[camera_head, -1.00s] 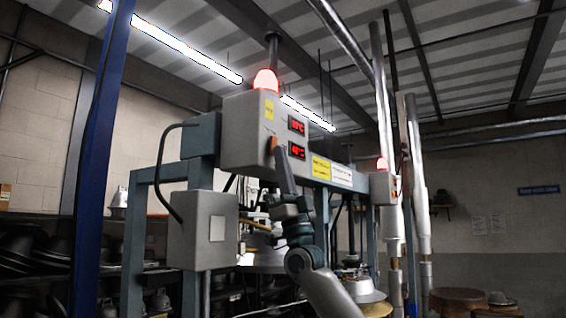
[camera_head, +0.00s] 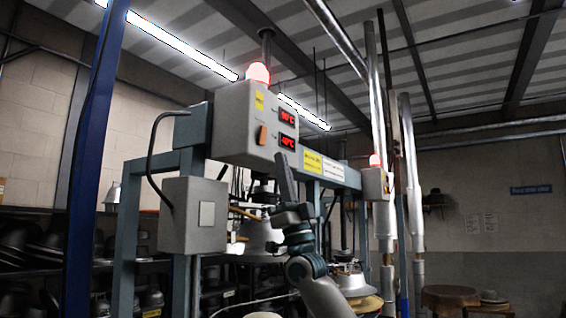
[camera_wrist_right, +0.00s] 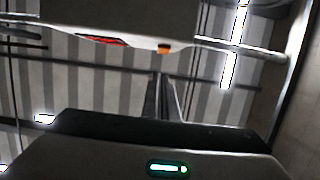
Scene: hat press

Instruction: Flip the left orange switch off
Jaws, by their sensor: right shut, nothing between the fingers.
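The left orange switch (camera_head: 262,134) is on the front of the grey control box (camera_head: 238,128), left of two red displays. It also shows small in the right wrist view (camera_wrist_right: 163,49), at the box's edge. Whether it is flipped on or off I cannot tell. The red lamp (camera_head: 258,73) on top of the box is lit. My right gripper (camera_head: 281,160) is shut and empty, pointing up, below and to the right of the switch in the head view. Its fingers also show in the right wrist view (camera_wrist_right: 163,92), apart from the switch. My left gripper is not in view.
A second control box (camera_head: 376,184) with a lit red lamp (camera_head: 375,160) stands farther right. The blue-grey press frame (camera_head: 128,235) and a grey junction box (camera_head: 193,215) are at left. A blue post (camera_head: 92,150) rises in front. Hats fill the shelves behind.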

